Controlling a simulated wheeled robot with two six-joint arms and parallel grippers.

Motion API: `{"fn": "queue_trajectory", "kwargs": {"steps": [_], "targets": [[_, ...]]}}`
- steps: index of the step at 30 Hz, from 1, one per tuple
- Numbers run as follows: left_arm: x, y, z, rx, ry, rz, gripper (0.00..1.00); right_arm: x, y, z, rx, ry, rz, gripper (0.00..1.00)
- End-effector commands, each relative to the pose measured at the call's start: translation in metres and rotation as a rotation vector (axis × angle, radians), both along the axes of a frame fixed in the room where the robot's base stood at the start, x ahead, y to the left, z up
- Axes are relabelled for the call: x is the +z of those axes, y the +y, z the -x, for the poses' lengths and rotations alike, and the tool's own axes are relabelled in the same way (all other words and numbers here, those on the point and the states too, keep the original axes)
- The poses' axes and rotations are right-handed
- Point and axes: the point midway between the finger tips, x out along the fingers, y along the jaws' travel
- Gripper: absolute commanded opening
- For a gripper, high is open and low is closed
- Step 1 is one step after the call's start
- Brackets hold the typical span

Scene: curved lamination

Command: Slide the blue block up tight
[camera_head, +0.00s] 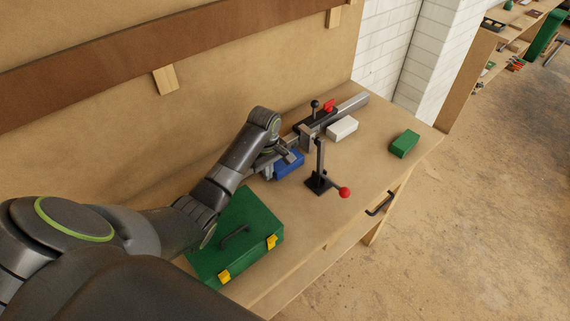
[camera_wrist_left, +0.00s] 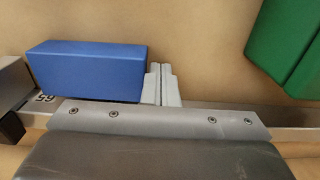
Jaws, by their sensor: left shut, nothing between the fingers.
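The blue block (camera_head: 288,163) lies on the workbench beside the metal rail, near a clamp stand. My left gripper (camera_head: 268,174) reaches down at the block's left end in the head view and partly hides it. In the left wrist view the blue block (camera_wrist_left: 88,72) lies along the rail, with a grey metal piece close to its left end. The shut fingers of my left gripper (camera_wrist_left: 162,82) stand at the block's right end, touching or nearly touching it. Nothing is between the fingers. My right gripper is not in view.
A green toolbox (camera_head: 238,240) stands on the bench below my left arm, and it also shows in the left wrist view (camera_wrist_left: 288,40). A clamp with a red knob (camera_head: 322,180) stands in front of the block. A white block (camera_head: 342,129) and a green block (camera_head: 404,144) lie farther right.

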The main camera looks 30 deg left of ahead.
Motion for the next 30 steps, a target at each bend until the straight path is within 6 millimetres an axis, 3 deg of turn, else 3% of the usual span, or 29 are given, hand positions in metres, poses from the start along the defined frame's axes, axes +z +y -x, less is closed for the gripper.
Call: {"fn": "queue_trajectory", "kwargs": {"steps": [14,30], "targets": [[-0.001,-0.009,-0.023,0.0,-0.001,-0.001,0.0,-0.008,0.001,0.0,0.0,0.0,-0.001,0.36],[-0.001,-0.011,-0.028,0.0,-0.001,-0.001,0.0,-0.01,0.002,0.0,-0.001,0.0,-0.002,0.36]]}}
